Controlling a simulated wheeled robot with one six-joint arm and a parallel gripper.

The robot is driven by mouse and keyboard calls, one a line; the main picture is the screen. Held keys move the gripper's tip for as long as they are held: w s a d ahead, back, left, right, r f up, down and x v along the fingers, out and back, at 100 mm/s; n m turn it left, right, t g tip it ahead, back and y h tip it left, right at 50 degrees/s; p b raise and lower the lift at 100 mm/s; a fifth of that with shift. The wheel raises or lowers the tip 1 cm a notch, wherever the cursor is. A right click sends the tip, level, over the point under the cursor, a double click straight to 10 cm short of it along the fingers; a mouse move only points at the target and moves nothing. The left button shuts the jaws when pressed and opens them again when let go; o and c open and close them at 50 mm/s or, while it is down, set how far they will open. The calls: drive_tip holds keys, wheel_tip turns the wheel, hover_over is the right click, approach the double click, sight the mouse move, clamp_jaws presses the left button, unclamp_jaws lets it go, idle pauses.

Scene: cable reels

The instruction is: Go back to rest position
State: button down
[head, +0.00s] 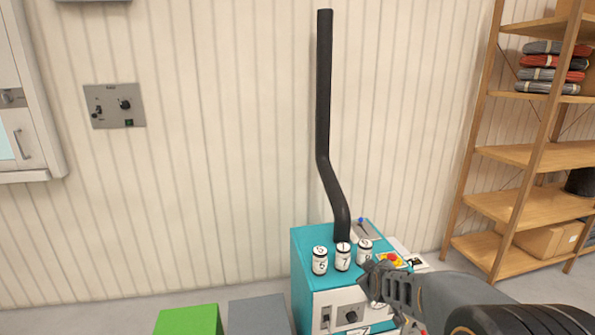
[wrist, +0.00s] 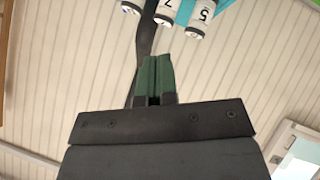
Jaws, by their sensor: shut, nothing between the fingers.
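My gripper (head: 372,283) is in front of the upper front edge of a teal machine (head: 303,262) in the head view, reaching in from the lower right. In the wrist view the green fingers of my gripper (wrist: 155,62) are together with nothing between them. Three white numbered cylinders (head: 343,257) stand in a row on top of the machine, left of and behind my gripper. They also show at the top of the wrist view (wrist: 167,12), apart from the fingertips.
A black pipe (head: 323,95) rises from the machine along the wall. A lever with a blue knob (head: 361,221) and a red and yellow control (head: 390,259) sit on its top. Green (head: 188,321) and grey (head: 257,316) blocks stand left. A wooden shelf (head: 520,155) stands right.

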drive_tip(key=s+a+r+m+g+p, duration=0.1)
drive_tip(key=s+r+m+g+p, duration=0.1)
drive_tip(key=s, duration=0.6)
drive_tip(key=s+a+r+m+g+p, duration=0.1)
drive_tip(key=s+r+m+g+p, duration=0.1)
drive_tip(key=s+r+p, duration=0.2)
drive_tip(key=s+a+r+m+g+y+p, duration=0.1)
drive_tip(key=s+a+r+m+g+p, duration=0.1)
drive_tip(key=s+r, duration=0.6)
drive_tip(key=s+p, duration=0.1)
drive_tip(key=s, duration=0.3)
drive_tip(key=shift+g, duration=0.4)
drive_tip(key=shift+s, duration=0.1)
